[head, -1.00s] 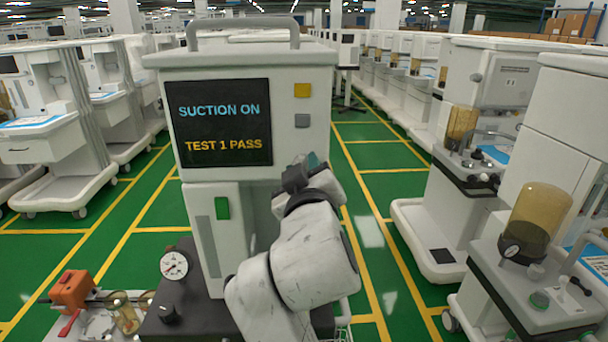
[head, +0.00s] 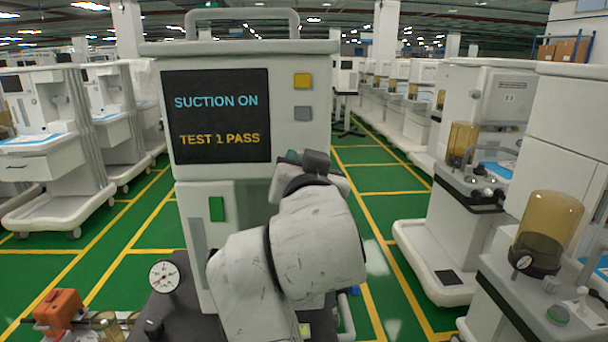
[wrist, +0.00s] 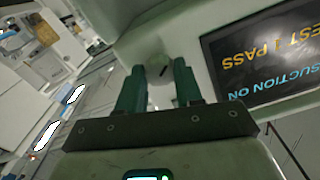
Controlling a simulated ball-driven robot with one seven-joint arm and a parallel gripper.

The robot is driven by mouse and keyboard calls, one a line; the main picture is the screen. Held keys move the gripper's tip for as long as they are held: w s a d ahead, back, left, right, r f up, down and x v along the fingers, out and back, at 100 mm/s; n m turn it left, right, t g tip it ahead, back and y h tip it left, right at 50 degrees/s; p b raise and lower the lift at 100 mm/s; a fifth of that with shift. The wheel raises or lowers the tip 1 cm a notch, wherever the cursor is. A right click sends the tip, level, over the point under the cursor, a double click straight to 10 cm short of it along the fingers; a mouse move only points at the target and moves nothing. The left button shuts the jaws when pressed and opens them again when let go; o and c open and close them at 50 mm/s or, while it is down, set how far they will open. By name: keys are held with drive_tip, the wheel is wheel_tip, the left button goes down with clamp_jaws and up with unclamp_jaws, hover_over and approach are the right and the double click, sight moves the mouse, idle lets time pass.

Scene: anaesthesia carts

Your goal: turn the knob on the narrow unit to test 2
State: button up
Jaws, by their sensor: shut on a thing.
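The narrow unit (head: 240,55) stands upright in front of me in the head view. Its dark screen (head: 216,118) reads "SUCTION ON" and "TEST 1 PASS"; the same screen (wrist: 270,55) shows upside down in the wrist view. A pale round knob (wrist: 159,72) with a dark mark sits between the two green fingers of my gripper (wrist: 159,82) in the wrist view. The gripper is shut on the knob, at the unit's front below and right of the screen. In the head view my arm hides the knob and most of the gripper (head: 302,160).
A dial gauge (head: 164,277) and an orange device (head: 58,308) are low left. Carts with amber jars (head: 548,228) line the right; green floor lies between.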

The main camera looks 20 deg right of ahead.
drive_tip(key=shift+m, duration=0.5)
drive_tip(key=o, duration=1)
drive_tip(key=shift+o, duration=0.2)
drive_tip(key=shift+s, duration=0.1)
drive_tip(key=b+v, duration=0.1)
drive_tip(key=v, duration=0.9)
drive_tip(key=shift+s+a, duration=0.15)
drive_tip(key=shift+s, duration=0.15)
